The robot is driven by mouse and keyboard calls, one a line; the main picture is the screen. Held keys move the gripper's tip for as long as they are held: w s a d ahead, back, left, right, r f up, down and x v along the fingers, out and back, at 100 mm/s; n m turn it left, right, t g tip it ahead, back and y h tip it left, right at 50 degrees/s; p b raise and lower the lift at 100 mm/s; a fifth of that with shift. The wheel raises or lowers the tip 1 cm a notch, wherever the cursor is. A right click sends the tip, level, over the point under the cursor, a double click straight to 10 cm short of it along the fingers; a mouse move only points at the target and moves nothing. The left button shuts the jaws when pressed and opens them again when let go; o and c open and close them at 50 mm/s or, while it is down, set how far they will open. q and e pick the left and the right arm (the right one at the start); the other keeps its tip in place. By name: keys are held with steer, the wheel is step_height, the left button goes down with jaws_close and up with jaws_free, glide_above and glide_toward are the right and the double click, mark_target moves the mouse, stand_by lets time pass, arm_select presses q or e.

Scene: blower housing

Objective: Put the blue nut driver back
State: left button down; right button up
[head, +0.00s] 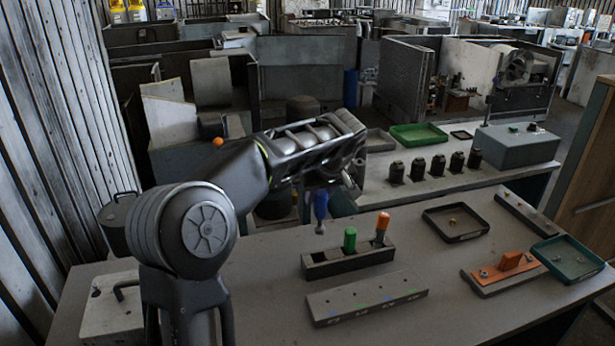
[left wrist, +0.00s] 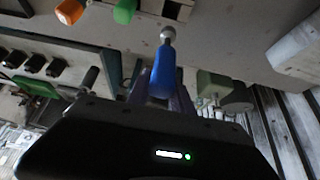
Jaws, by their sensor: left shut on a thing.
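The blue nut driver (head: 321,206) hangs upright below my left gripper (head: 326,182), shaft downward, above the table. The gripper is shut on its blue handle, which also shows in the left wrist view (left wrist: 162,75). A dark holder block (head: 345,262) stands on the table just right of and below the driver. A green-handled driver (head: 350,239) and an orange-handled driver (head: 383,224) stand in it. The left part of the holder shows an empty slot. The driver is apart from the holder. My right gripper is not in view.
A grey plate with coloured marks (head: 367,298) lies in front of the holder. A dark tray (head: 455,222), an orange part on a plate (head: 510,262) and a green tray (head: 567,259) lie to the right. A second table behind carries several black fittings (head: 438,165).

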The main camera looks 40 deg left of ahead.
arm_select(q)
steer(key=shift+w+a+r, duration=0.1)
steer(key=shift+w+r, duration=0.05)
steer(key=shift+r, duration=0.05)
steer(key=shift+f, duration=0.1)
steer(key=shift+f+b, duration=2.85)
steer(key=shift+f, duration=1.15)
steer(key=shift+f+b, duration=0.2)
steer(key=shift+b, duration=0.2)
